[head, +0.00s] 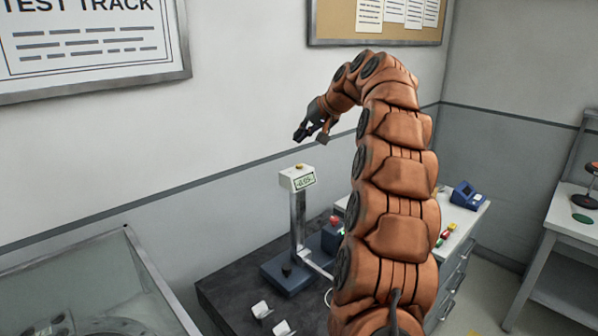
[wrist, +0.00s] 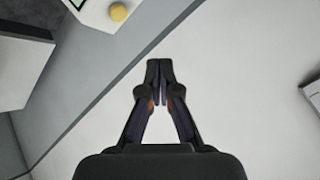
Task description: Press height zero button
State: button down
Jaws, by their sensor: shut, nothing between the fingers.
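In the wrist view the yellow button (wrist: 118,12) is at the top edge, left of the fingertips, on the partly cut-off box (wrist: 92,13). My gripper (head: 313,132) is above and slightly right of the box in the head view, apart from it. Its fingertips (wrist: 160,66) are together and empty.
The gauge stands on a dark bench top (head: 235,292) with small pale pieces (head: 262,310) in front. A glass-topped case (head: 90,280) is at left. A white cabinet with a blue device (head: 466,194) is at right. The wall is close behind my gripper.

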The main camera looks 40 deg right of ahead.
aim_at(301, 165)
jog(key=shift+f+b, duration=1.55)
jog(key=shift+f, duration=1.1)
jog(key=shift+f, duration=0.15)
jog(key=shift+d+f+b, duration=0.1)
jog(key=shift+f+b, duration=0.2)
jog(key=shift+b, duration=0.05)
jog(key=shift+f+b, duration=0.4)
jog(key=shift+f, duration=0.1)
jog(key=shift+r, duration=0.15)
jog(key=shift+r+p, duration=0.6)
jog(key=shift+r, duration=0.25)
jog(key=shift+r+p, duration=1.8)
jog(key=shift+r, duration=0.7)
